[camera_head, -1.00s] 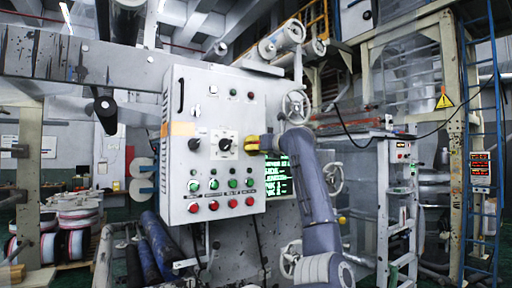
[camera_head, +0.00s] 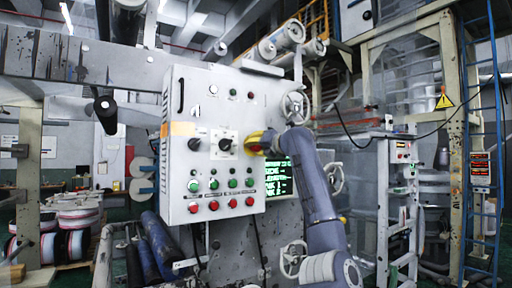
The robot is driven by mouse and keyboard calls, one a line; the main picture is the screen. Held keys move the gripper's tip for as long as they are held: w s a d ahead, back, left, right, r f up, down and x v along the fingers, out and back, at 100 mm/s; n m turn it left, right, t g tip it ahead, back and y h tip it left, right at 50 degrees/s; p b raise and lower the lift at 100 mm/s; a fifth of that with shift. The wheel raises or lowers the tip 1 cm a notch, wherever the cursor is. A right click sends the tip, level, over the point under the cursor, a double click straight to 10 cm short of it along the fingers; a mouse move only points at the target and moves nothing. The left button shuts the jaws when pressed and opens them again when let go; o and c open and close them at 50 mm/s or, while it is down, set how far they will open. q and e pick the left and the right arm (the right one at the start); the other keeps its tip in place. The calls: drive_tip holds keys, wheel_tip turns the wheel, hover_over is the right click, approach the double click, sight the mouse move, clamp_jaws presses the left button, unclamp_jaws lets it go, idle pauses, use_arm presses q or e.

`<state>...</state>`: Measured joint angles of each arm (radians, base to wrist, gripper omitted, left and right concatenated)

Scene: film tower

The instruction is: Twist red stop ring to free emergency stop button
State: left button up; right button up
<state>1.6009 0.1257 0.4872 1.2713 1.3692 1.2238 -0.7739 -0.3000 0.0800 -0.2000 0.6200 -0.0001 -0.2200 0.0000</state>
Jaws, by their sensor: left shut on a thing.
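A light grey control panel (camera_head: 178,100) stands left of centre. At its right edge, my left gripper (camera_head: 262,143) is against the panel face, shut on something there. Yellow (camera_head: 254,147) shows at the fingertips; I cannot tell how much of it is the stop button's housing. My left arm rises to the panel from the lower right. My right gripper is not in view.
Left of the gripper are two black rotary knobs (camera_head: 226,144). Below are green buttons (camera_head: 214,184) and red buttons (camera_head: 214,206). A green-lit screen (camera_head: 281,180) is behind my arm. A handwheel (camera_head: 295,106) is above it.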

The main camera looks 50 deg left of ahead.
use_arm(q)
drive_tip(key=o, duration=1.3)
drive_tip(key=d, duration=0.4)
drive_tip(key=s+d, duration=0.1)
drive_tip(key=d, duration=0.7)
drive_tip(key=shift+s, duration=0.35)
